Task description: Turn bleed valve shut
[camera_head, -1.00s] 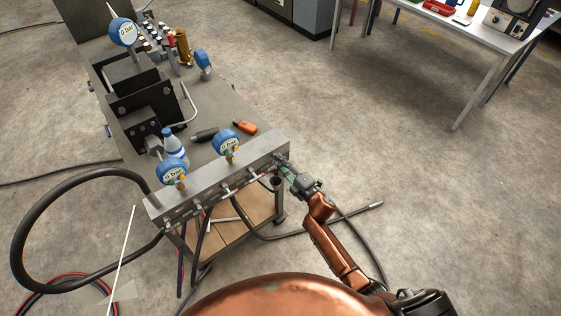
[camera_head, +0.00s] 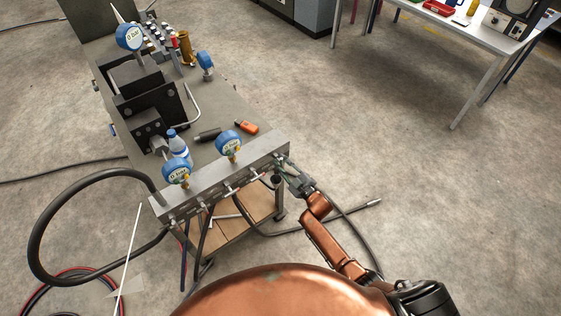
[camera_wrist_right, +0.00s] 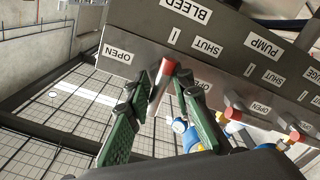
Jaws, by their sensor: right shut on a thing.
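The grey valve block (camera_head: 224,181) stands along the near edge of the cart. My right gripper (camera_head: 283,164) is at its right end. In the right wrist view the bleed valve's red-tipped handle (camera_wrist_right: 164,74) sits between the green fingers of my right gripper (camera_wrist_right: 160,88), which is shut on it. The BLEED label (camera_wrist_right: 186,10) is above the handle, with an OPEN label (camera_wrist_right: 117,55) to its left and a SHUT label (camera_wrist_right: 207,47) to its right. The fingers partly hide the handle's lower part. My left gripper is not in view.
More red valve handles (camera_wrist_right: 233,114) sit to the right under PUMP and GAUGE labels. Two blue gauges (camera_head: 229,143) stand on the block. A bottle (camera_head: 178,146) and an orange tool (camera_head: 247,127) lie behind it. Black hoses (camera_head: 48,212) loop around the cart.

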